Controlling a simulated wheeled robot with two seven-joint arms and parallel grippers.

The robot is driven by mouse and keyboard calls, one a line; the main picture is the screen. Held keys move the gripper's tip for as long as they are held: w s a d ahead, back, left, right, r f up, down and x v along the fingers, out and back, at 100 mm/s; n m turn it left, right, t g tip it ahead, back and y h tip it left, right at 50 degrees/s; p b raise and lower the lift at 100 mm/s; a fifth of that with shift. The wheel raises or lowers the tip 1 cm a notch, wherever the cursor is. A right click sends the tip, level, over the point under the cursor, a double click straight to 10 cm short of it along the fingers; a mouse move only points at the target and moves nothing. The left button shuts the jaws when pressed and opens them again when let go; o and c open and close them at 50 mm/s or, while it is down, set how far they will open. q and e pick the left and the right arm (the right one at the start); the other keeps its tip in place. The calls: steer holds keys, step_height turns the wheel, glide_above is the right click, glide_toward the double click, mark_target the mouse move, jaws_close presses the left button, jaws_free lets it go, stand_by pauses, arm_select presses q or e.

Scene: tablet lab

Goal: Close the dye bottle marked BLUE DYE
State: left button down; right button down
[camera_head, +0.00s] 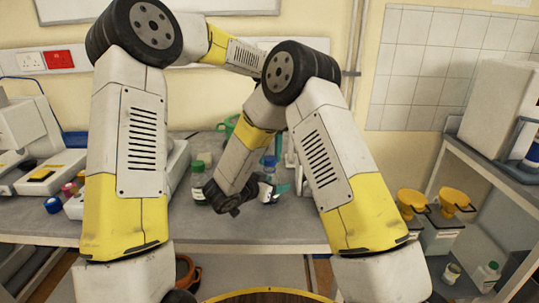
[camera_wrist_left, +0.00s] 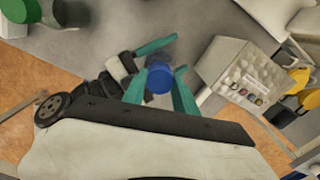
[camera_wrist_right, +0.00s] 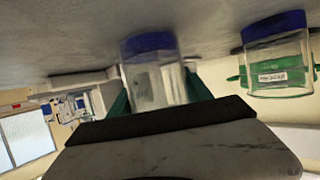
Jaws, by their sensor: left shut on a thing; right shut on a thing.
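In the left wrist view my left gripper (camera_wrist_left: 158,86) points down with its teal fingers closed on a blue cap (camera_wrist_left: 158,78). My right gripper (camera_wrist_right: 153,92) is shut around a clear dye bottle (camera_wrist_right: 150,80) with a blue end and a pale label too blurred to read. The right wrist view is upside down, with the table at the top. In the head view both sets of teal fingers meet above the bench, partly hidden by my right arm. The right fingers lie just below the cap in the left wrist view. I cannot tell whether the cap touches the bottle.
A second clear labelled bottle (camera_wrist_right: 278,60) with a blue end stands nearby, with something green behind it. A green-capped bottle (camera_head: 199,182) stands left of my grippers. A pale box (camera_wrist_left: 238,72) with small coloured items is close on the right. Yellow funnels (camera_head: 456,200) are farther right.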

arm_select(q)
steer(key=shift+f, duration=0.55)
steer(key=m, duration=0.9)
steer(key=shift+m, duration=0.4)
steer(key=c, duration=1)
jaws_free()
steer(key=shift+o, duration=0.2)
steer(key=shift+r, duration=2.25)
